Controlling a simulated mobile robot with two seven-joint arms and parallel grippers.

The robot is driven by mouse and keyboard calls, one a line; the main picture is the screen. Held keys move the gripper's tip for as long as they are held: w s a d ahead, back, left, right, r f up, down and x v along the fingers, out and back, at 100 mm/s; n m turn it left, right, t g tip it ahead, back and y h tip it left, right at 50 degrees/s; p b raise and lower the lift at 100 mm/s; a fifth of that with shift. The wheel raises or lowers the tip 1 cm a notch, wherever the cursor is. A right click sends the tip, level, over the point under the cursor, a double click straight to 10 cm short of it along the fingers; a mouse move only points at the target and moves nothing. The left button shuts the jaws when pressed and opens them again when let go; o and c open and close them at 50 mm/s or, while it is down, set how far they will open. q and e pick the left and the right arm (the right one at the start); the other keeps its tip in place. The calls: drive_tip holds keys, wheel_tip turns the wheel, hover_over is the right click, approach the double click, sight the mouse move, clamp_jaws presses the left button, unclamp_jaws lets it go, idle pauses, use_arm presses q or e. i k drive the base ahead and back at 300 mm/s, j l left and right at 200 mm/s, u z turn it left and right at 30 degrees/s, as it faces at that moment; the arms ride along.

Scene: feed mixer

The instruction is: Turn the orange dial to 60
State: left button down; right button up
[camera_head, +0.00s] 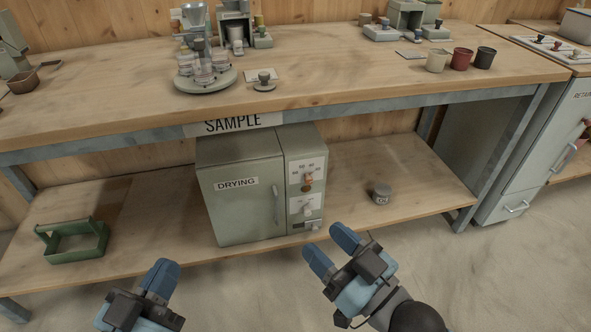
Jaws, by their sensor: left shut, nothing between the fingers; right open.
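The orange dial (308,180) is on the control panel at the right side of the grey-green drying oven (240,200), which stands on the lower shelf. Numbers are printed around the dial, but its setting is too small to read. A second, pale dial (307,209) is below it. The oven door, labelled DRYING, is closed. My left gripper (160,279) is shut and empty at the bottom, left of and in front of the oven. My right gripper (332,250) is open and empty, below and right of the dial, apart from the oven.
The workbench top (330,65) overhangs the shelf above the oven. The floor before the shelf is clear. A grey cabinet (535,150) stands at right.

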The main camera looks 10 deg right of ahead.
sight(308, 180)
drive_tip(key=j+z, duration=0.1)
drive_tip(key=j, duration=0.8)
drive_tip(key=i+j, duration=0.2)
drive_tip(key=i, duration=0.35)
